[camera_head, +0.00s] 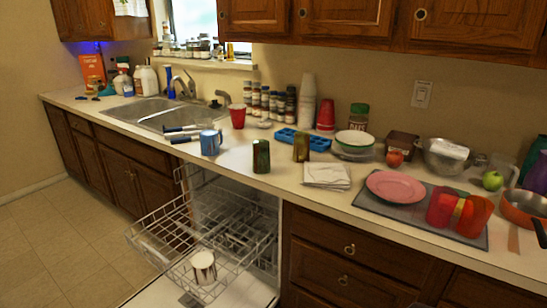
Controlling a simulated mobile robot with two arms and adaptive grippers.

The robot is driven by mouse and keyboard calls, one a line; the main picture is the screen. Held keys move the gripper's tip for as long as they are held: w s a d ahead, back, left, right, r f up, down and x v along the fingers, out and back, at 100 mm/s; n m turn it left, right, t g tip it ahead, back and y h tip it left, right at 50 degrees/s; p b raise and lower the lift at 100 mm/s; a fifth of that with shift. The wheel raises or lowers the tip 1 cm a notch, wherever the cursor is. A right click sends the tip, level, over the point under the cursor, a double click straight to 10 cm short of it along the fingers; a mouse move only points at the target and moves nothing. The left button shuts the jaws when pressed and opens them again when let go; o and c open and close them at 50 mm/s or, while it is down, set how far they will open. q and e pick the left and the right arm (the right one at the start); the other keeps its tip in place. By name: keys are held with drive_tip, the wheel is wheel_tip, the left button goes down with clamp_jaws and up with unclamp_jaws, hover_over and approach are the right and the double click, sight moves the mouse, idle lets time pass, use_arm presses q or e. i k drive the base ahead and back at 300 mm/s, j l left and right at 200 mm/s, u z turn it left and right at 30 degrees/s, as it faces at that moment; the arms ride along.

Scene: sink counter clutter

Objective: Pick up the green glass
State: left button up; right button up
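A dark green glass (261,156) stands upright at the front edge of the counter, just above the open dishwasher. A second, olive-brown glass (301,147) stands upright a little behind it and to the right. The two glasses are apart. Neither of my grippers shows in the head view.
A blue mug (210,142) stands left of the green glass, and a blue tray (303,139) lies behind. Folded white cloths (327,175) lie to the right. The dishwasher rack (190,238) is pulled out below, with a cup (204,267) in it.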

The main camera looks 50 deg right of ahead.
sight(261, 162)
drive_tip(key=z, duration=1.4)
